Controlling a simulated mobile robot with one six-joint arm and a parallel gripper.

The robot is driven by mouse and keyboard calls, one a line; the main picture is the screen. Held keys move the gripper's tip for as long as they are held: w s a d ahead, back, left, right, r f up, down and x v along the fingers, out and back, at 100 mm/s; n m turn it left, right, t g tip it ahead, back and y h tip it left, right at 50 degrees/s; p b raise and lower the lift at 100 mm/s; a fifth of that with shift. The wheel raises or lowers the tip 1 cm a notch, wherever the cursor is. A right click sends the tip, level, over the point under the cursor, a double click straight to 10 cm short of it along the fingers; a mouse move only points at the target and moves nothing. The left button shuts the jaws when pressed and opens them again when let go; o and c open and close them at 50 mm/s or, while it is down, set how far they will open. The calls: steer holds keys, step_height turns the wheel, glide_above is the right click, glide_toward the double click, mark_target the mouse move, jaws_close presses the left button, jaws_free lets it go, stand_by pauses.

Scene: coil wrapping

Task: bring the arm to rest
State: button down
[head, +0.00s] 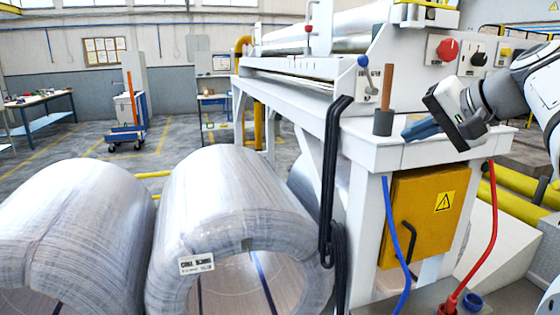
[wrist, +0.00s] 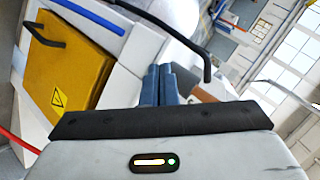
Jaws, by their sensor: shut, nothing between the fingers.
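My gripper (head: 408,134) is at the right in the head view, beside the white machine (head: 345,150) and above its corner ledge.
Two wrapped coils (head: 235,200) lie at the front left. A black hooked strap (head: 328,190) hangs on the machine. A yellow cabinet (head: 415,215), a blue hose (head: 390,235) and a red hose (head: 485,225) are below my gripper. Open floor (head: 185,140) lies behind the coils.

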steer(key=s+a+f+n+g+h, duration=0.2)
steer(key=s+f, duration=0.4)
steer(key=f, duration=0.5)
steer(key=s+a+f+n+g+h, duration=0.2)
steer(key=s+a+f, duration=0.2)
steer(key=f, duration=0.7)
steer(key=s+a+f+n+g+h, duration=0.2)
steer(key=s+a+f, duration=0.1)
steer(key=s+f, duration=0.5)
step_height(320, 180, down, 3)
steer(key=shift+s+a+f+g, duration=0.2)
steer(key=shift+s+a+g, duration=0.1)
steer(key=shift+g, duration=0.1)
steer(key=c, duration=2.1)
jaws_free()
steer(key=shift+w, duration=0.1)
